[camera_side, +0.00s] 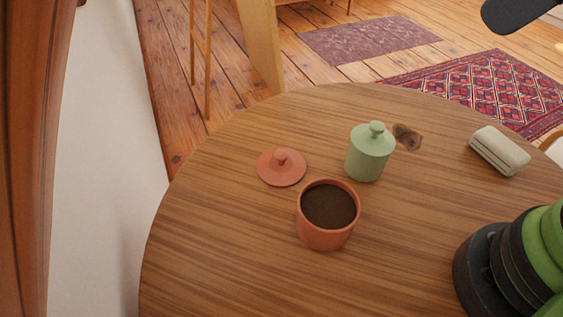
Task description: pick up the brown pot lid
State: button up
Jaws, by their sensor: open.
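The brown pot lid (266,172) is a flat, round, reddish-brown disc with a small knob on top. It lies on the wooden table, knob up, left of the middle. A pot (322,238) of the same reddish-brown colour stands open just in front and to the right of the lid, with a dark brown fill inside. The lid and pot look close but apart.
A green lidded jar (369,158) stands behind the pot, right of the lid. A pale case (499,151) lies farther right. A dark brown patch or small object (407,137) is beside the jar. My green and black arm parts fill the lower right. The table's left front is clear.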

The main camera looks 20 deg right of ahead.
jog(key=w+a+f+n+g+h, duration=0.1)
jog(key=w+a+f+n, duration=0.35)
jog(key=w+n, duration=0.4)
jog(key=n+h, duration=0.2)
jog(key=n, duration=1.8)
send_near(281, 153)
jog(key=x, duration=0.4)
jog(key=shift+w+d+f, duration=0.1)
jog(key=shift+d+f, duration=0.05)
jog(key=shift+f, duration=0.05)
jog(key=shift+x, duration=2.8)
jog(key=shift+c, duration=0.4)
jog(key=c, duration=0.9)
